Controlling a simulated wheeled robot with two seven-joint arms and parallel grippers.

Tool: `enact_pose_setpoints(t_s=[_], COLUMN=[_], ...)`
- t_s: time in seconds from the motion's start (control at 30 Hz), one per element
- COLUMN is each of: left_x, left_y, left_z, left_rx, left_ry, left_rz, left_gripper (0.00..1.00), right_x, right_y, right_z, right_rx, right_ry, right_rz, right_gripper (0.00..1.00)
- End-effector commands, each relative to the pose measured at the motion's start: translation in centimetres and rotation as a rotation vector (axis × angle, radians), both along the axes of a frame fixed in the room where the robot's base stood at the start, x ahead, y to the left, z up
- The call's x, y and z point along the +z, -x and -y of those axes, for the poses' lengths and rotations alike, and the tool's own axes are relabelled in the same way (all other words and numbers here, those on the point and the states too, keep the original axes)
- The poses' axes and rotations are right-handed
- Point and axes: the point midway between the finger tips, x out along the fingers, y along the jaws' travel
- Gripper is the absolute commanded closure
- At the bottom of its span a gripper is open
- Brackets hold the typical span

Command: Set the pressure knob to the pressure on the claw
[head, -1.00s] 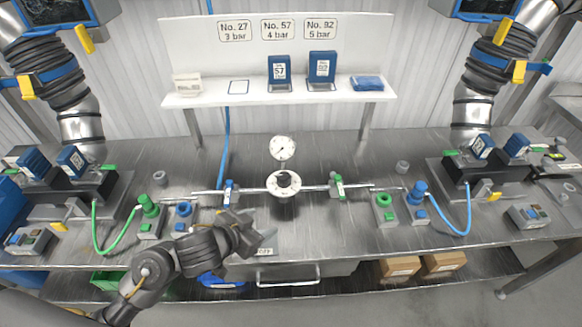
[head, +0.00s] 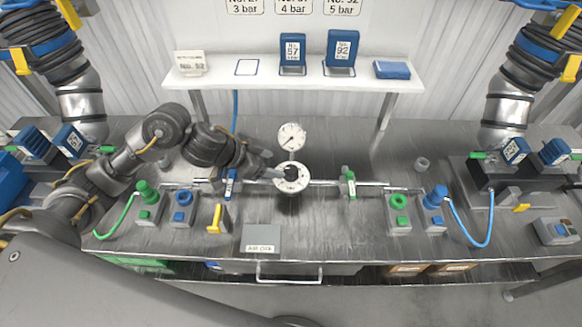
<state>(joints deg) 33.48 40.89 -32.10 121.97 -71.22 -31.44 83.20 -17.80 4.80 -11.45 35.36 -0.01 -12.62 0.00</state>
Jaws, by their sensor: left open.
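The pressure knob (head: 291,171) is a black knob on a round white dial in the middle of the bench pipe. A round gauge (head: 291,137) with a white face stands right above it. My left gripper (head: 272,171) is open and reaches in from the left, its fingertips close to the knob's left side; whether they touch it I cannot tell. The signs (head: 293,7) on the back panel are cut off at the top, with 3, 4 and 5 bar legible. Blue claws numbered 57 (head: 292,49) and 92 (head: 341,46) stand on the shelf. My right gripper is out of view.
A small card (head: 190,63) reading No. 92 and an empty outlined spot (head: 247,67) are on the shelf. A blue valve (head: 230,184) and a green valve (head: 350,184) flank the knob. A yellow-handled part (head: 215,219) stands below my arm.

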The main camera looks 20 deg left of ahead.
Motion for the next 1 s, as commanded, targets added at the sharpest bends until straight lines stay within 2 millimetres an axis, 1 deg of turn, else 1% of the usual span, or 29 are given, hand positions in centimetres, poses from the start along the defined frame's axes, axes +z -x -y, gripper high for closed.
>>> enact_pose_setpoints(t_s=[0.07, 0.2, 0.4, 0.6, 0.9, 1.0], left_x=[-1.2, -3.2, -5.3, -6.3, -6.4, -6.4], left_y=[-0.6, -1.9, -3.4, -4.1, -4.2, -4.2], left_z=[0.9, 2.2, 3.8, 4.5, 4.6, 4.6], left_rx=[0.002, 0.004, 0.005, 0.005, 0.004, 0.004], left_ry=[0.003, 0.002, 0.001, 0.001, -0.001, -0.001], left_rz=[-0.004, -0.005, -0.002, 0.0, 0.001, 0.001], left_gripper=[0.4, 0.4, 0.4, 0.4, 0.4, 0.53], right_x=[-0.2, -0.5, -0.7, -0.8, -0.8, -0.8], right_y=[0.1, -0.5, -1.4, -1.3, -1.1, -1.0], right_z=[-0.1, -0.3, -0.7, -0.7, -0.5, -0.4], right_rx=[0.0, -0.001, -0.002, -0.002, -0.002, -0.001], right_ry=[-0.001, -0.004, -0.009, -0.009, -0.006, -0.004], right_rz=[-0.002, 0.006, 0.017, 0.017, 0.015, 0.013], right_gripper=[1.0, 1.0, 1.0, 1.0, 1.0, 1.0])
